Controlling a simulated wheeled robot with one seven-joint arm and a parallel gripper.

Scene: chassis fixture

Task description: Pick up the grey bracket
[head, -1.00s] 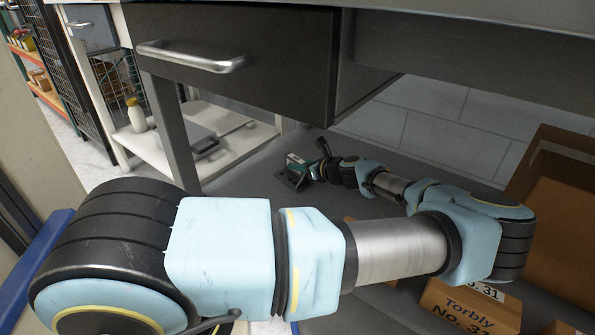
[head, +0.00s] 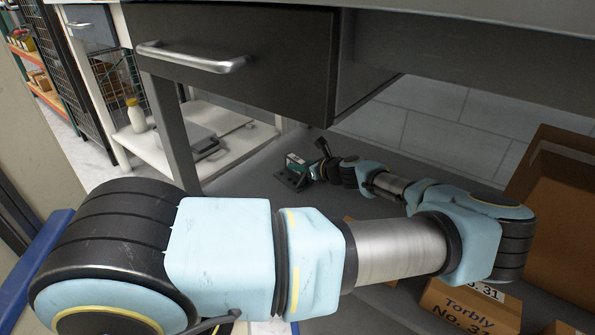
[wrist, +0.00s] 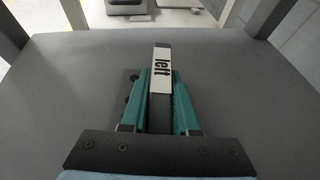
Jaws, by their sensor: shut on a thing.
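The grey bracket (wrist: 129,90) is in the wrist view, a dark plate with round holes showing left of my fingers. A pale strip lettered "left" (wrist: 161,72) stands between the fingers and seems part of it. My gripper (wrist: 161,90), with green fingers, is shut on the bracket, one finger on each side of the strip. In the head view the bracket (head: 290,179) is small and dark at the tip of my gripper (head: 301,163), on or just over the grey surface under the bench. The fingers hide its middle, and I cannot tell whether it touches the surface.
A bench with a drawer (head: 235,70) hangs above my arm, and its leg (head: 172,125) stands to the left. Cardboard boxes (head: 465,308) lie at the right. A white shelf (head: 240,145) with a bottle (head: 136,115) stands behind. The grey surface around the bracket is clear.

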